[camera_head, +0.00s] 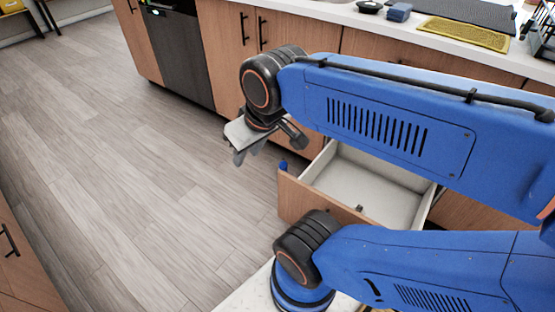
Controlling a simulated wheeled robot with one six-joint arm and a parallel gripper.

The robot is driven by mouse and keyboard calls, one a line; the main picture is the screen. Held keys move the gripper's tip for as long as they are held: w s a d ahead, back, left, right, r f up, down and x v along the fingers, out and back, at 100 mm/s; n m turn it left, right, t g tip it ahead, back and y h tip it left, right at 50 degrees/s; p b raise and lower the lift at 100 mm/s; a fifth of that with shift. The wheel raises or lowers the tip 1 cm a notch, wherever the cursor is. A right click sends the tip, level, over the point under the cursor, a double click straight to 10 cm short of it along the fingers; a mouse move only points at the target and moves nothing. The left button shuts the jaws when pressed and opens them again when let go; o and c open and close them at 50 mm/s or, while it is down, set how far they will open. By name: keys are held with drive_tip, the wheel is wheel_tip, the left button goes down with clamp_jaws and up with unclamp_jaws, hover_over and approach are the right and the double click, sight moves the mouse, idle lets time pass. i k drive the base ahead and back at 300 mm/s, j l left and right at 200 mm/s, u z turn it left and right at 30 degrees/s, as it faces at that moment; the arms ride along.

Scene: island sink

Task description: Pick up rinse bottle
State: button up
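I cannot make out a rinse bottle in this view. My arm crosses the right half of the picture and may hide part of the counter and drawer. My gripper (239,156) hangs at the end of the arm, above the wooden floor and left of the open drawer. Its fingers are small and partly hidden by the grey wrist part, so I cannot tell whether they are open or shut. No held thing is visible at it.
An open drawer (326,201) with a pale interior sticks out below my arm. The white counter (345,15) holds a blue block (399,12), a small black dish (369,6), a yellow mat (463,33) and a dark ribbed mat (470,12). The floor (130,170) at left is clear.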

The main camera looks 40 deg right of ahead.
sight(283, 165)
drive_tip(key=i+j+z, duration=0.15)
drive_tip(key=i, duration=0.3)
drive_tip(key=i+j+z, duration=0.15)
drive_tip(key=i, duration=0.25)
drive_tip(key=i+j+z, duration=0.15)
drive_tip(key=i+j, duration=0.25)
drive_tip(key=i+j+z, duration=0.1)
drive_tip(key=i+z, duration=0.15)
drive_tip(key=i+j+z, duration=0.45)
drive_tip(key=z, duration=0.3)
drive_tip(key=i+j+z, duration=0.2)
drive_tip(key=j+z, duration=0.15)
drive_tip(key=z, duration=0.15)
drive_tip(key=i+j+z, duration=0.1)
drive_tip(key=j+z, duration=0.65)
drive_tip(key=z, duration=0.2)
drive_tip(key=j+z, duration=0.5)
drive_tip(key=k+j+z, duration=0.1)
drive_tip(key=j+z, duration=0.25)
drive_tip(key=z, duration=0.15)
drive_tip(key=k+j+z, duration=0.15)
drive_tip(key=j+z, duration=0.2)
drive_tip(key=z, duration=0.15)
